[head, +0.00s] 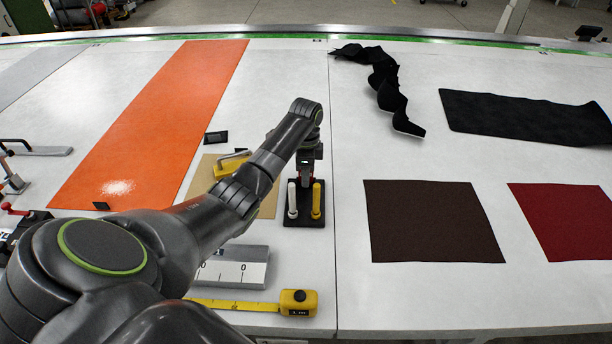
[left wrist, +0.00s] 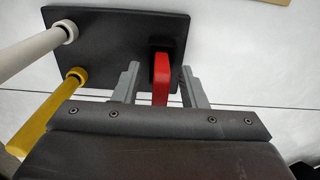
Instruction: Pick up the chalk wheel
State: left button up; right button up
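A small red part, which I take to be the chalk wheel (left wrist: 161,80), stands on a black stand (left wrist: 110,20) in the left wrist view. My left gripper (left wrist: 160,69) is open, with one grey finger on each side of the red part and a gap visible on both sides. A white stick (left wrist: 38,45) and a yellow stick (left wrist: 50,115) rise from the same stand. In the head view my left gripper (head: 307,168) is over the back of the black stand (head: 305,220), and it hides most of the red part. My right gripper is not in view.
A yellow tape measure (head: 298,303) lies in front of the stand. A yellow-based tool with a handle (head: 232,165) sits on a tan sheet to its left. An orange strip (head: 160,110) is farther left. Brown (head: 432,220) and red (head: 570,220) squares lie to the right.

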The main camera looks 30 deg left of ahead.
pick_arm(q)
grip_shut()
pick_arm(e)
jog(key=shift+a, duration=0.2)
pick_arm(q)
jog(key=shift+r, duration=0.15)
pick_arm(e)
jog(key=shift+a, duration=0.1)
